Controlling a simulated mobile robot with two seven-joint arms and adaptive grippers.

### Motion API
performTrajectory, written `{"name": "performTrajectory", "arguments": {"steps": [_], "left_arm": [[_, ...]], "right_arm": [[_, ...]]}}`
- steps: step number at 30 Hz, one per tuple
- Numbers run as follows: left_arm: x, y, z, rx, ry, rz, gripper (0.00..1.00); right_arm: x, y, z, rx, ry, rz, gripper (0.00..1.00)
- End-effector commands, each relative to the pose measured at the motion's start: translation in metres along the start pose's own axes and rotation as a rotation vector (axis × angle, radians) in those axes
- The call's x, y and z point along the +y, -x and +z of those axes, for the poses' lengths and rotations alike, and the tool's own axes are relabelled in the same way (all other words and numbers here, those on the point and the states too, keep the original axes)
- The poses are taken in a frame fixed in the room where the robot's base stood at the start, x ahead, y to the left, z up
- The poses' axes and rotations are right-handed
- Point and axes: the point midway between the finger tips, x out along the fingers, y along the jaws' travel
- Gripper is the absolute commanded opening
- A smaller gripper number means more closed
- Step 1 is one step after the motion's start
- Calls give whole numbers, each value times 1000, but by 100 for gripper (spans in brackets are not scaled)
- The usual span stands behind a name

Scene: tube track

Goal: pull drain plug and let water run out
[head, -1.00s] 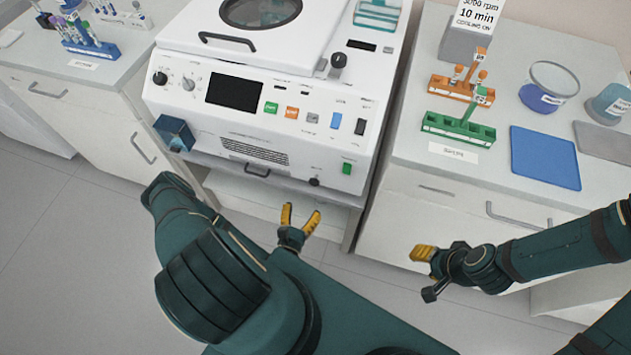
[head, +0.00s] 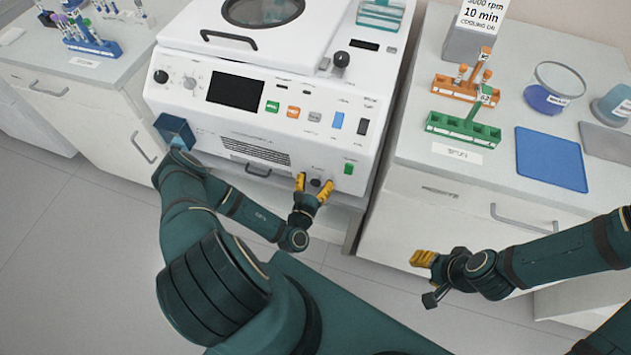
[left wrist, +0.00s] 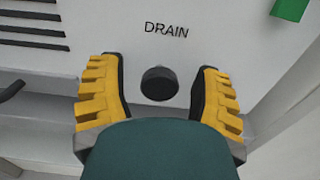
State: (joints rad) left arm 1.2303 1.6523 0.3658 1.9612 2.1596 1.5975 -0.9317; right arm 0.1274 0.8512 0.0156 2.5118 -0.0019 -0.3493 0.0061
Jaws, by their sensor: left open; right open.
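The black round drain plug (head: 316,183) sits in the lower front panel of the white centrifuge (head: 330,80). In the left wrist view the plug (left wrist: 159,83) is under the printed word "DRAIN". My left gripper (head: 314,184) is open, with its yellow fingers on either side of the plug. In the left wrist view my left gripper (left wrist: 158,90) shows a gap between each finger and the plug. My right gripper (head: 424,259) is in front of the right cabinet, away from the plug, and holds nothing visible. No water shows.
A blue open-topped box (head: 175,131) is at the centrifuge's left front corner. A drawer handle (head: 250,170) and a green switch (head: 348,168) flank the plug. The right bench holds a green rack (head: 463,130) and a blue mat (head: 551,158).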

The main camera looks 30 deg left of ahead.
Motion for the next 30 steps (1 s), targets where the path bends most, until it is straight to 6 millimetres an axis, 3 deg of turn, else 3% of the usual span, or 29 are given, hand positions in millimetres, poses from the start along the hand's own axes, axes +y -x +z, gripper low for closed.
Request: {"name": "performTrajectory", "arguments": {"steps": [1, 6, 14, 21, 29, 30], "left_arm": [[0, 0, 0, 0, 0, 0, 60], [0, 0, 0, 0, 0, 0, 0], [0, 2, 0, 1, 0, 0, 0], [0, 22, 2, 2, 0, 0, 0], [-1, 23, 0, 0, 1, -1, 0], [-1, 23, 0, 0, 1, -1, 40]], "right_arm": [[0, 0, 0, 0, 0, 0, 47], [0, 0, 0, 0, 0, 0, 47], [-1, 2, 0, 1, 0, 0, 47], [-6, 16, -6, 14, -4, 1, 47], [-6, 15, -7, 15, -5, 2, 47], [-6, 15, -7, 15, -5, 2, 47]]}}
